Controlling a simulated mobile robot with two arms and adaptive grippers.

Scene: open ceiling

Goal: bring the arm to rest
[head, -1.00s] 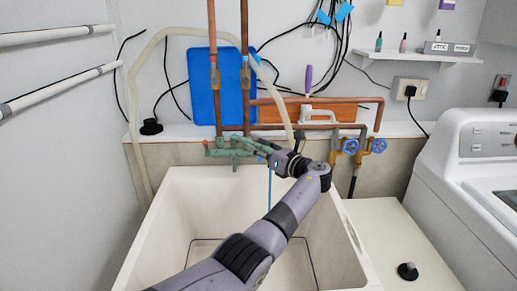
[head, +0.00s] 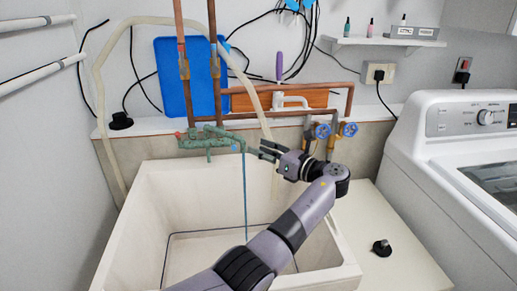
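My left arm reaches up from the bottom edge across the sink. Its gripper (head: 265,150) is at the right of the green faucet (head: 210,139), apart from it, above the back of the sink. Its dark fingers point left with a small gap between them, and nothing shows in them. My arm hides part of the sink's front. My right gripper is not in view.
Copper pipes (head: 215,75) and blue valve wheels (head: 347,129) stand behind the gripper. A pale hose (head: 101,100) arches over the left side. A white counter (head: 390,215) with a black stopper (head: 381,248) is right of the sink, then a washing machine (head: 405,165).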

